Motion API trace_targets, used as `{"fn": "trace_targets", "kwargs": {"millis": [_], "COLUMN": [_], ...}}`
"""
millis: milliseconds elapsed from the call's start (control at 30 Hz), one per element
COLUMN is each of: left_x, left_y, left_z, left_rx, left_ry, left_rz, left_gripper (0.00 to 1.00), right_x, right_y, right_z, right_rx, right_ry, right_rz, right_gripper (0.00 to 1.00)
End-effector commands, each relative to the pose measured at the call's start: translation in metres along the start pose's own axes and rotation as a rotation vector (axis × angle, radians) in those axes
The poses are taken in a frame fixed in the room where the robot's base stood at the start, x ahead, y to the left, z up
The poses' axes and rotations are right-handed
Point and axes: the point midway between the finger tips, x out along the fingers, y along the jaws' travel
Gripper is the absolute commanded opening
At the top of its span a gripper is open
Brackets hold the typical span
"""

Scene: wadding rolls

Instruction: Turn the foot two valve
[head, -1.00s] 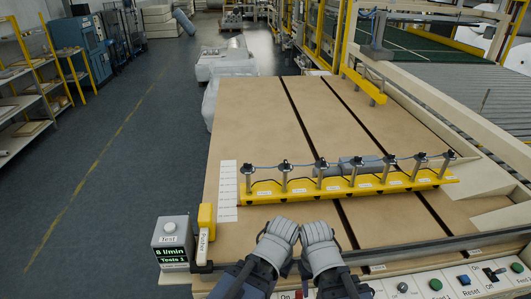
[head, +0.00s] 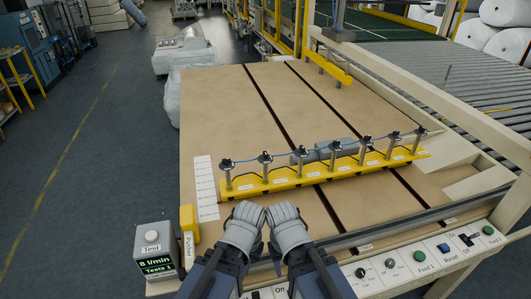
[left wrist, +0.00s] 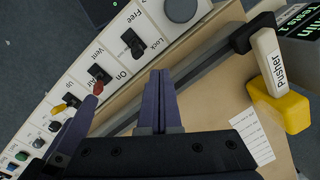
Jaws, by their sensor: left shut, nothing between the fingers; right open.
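A yellow bar (head: 286,182) lies across the table and carries a row of several upright metal valves with black knobs, linked by a thin hose. The second valve from the left (head: 265,167) stands upright; the labels are too small to read, so I cannot tell which is foot two. My left gripper (left wrist: 163,78) is shut and empty, above the front control panel in the left wrist view. My right gripper (head: 325,280) is open at the bottom of the head view; its fingertips are not clear. Both are in front of the bar, touching no valve.
The control panel (head: 405,268) runs along the table's front edge. A yellow-and-white Pusher handle (head: 188,226) and a grey Test box (head: 153,243) stand at the front left. A grey cylinder (head: 320,152) lies behind the bar.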

Motion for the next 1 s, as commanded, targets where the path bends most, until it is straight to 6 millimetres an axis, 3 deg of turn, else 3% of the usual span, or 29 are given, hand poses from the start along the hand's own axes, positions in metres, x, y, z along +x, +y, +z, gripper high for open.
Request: {"fn": "trace_targets", "kwargs": {"millis": [67, 167, 267, 367, 700, 833, 1000], "left_x": [0.000, -0.004, -0.023, -0.057, -0.175, -0.206, -0.228], "left_y": [0.000, -0.001, -0.004, -0.011, -0.053, -0.069, -0.082], "left_z": [0.000, -0.004, -0.028, -0.074, -0.256, -0.307, -0.346], "left_rx": [0.000, 0.007, 0.054, 0.159, 0.649, 0.801, 0.930], "left_ry": [0.000, 0.000, 0.003, 0.010, 0.057, 0.077, 0.094], "left_rz": [0.000, 0.001, 0.006, 0.017, 0.051, 0.057, 0.059], "left_gripper": [0.00, 0.10, 0.21, 0.33, 0.69, 0.69, 0.69], "right_x": [0.000, -0.004, -0.021, -0.053, -0.164, -0.194, -0.214], "right_y": [0.000, 0.000, 0.002, 0.005, 0.015, 0.018, 0.019], "right_z": [0.000, 0.000, 0.001, 0.003, 0.010, 0.012, 0.013], "right_rx": [0.000, 0.000, 0.002, 0.005, 0.021, 0.026, 0.030], "right_ry": [0.000, 0.000, 0.000, -0.001, -0.003, -0.004, -0.004], "right_rz": [0.000, 0.000, 0.000, -0.001, -0.004, -0.005, -0.005], "right_gripper": [0.50, 0.50, 0.50, 0.50, 0.50, 0.50, 0.50]}}
